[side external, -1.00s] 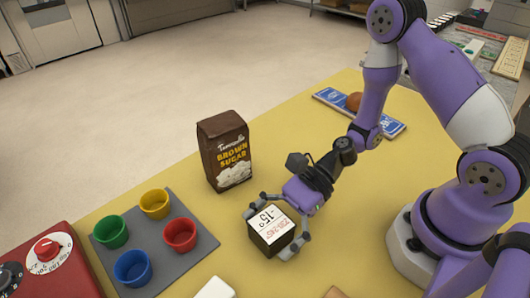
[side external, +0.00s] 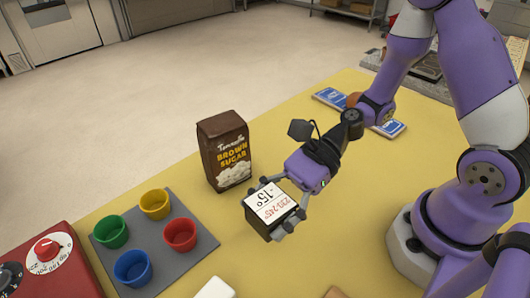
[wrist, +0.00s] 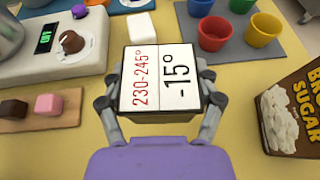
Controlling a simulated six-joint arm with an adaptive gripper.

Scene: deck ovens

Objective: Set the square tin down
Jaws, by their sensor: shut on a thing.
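The square tin (side external: 270,205) is a dark box with a white top printed "230-245°" and "-15°". My gripper (side external: 282,205) is shut on it, one finger on each side. In the side view the tin looks tilted and seems raised off the yellow table. In the wrist view the tin (wrist: 160,80) sits between the two fingers of my gripper (wrist: 160,105). Its underside is hidden there.
A brown sugar bag (side external: 224,152) stands close behind the tin. A grey mat (side external: 196,222) with green, yellow, red and blue cups lies to the left. A white block (side external: 215,289) is at the front. A blue board (side external: 330,97) lies farther back. Bare table (side external: 345,190) shows to the right.

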